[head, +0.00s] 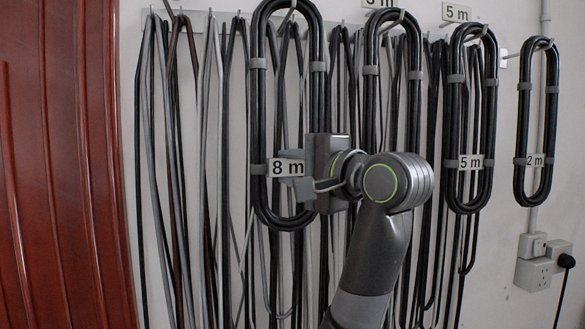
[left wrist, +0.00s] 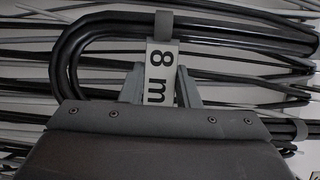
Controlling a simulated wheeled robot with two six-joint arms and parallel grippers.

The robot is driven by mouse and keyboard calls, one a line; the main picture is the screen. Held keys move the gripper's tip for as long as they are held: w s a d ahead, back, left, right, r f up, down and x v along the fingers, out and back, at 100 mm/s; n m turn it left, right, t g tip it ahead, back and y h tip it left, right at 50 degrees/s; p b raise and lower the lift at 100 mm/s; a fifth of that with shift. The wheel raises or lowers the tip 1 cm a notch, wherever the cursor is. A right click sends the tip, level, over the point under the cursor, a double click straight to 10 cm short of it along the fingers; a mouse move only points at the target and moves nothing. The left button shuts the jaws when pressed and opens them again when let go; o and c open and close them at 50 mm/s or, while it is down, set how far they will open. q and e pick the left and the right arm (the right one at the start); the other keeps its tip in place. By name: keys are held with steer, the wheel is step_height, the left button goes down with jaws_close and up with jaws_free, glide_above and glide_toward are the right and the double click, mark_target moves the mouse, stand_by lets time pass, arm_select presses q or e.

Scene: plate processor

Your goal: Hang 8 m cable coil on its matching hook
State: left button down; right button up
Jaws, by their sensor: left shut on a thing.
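The black 8 m cable coil (head: 258,110) is a long upright loop with grey ties and a white "8 m" tag (head: 285,168). My left gripper (head: 306,186) is shut on the coil near its lower end, at the tag. In the left wrist view the tag (left wrist: 160,72) shows between the two fingers (left wrist: 160,92), with the coil's bend (left wrist: 75,50) behind. A hook (head: 288,14) shows inside the top of the coil's loop; the loop's top is near the picture's upper edge, and I cannot tell whether it rests on the hook. My right gripper is out of view.
Coils hang to the right: one under a partly cut-off label (head: 379,3), a 5 m coil (head: 452,120) under a "5 m" label (head: 456,13), and a 2 m coil (head: 520,120). Loose cables hang behind. A red panel (head: 60,170) stands left; sockets (head: 533,274) are lower right.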

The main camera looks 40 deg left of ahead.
arm_select(q)
steer(key=c, duration=1)
jaws_free()
steer(key=shift+d+f, duration=0.1)
steer(key=shift+d, duration=0.05)
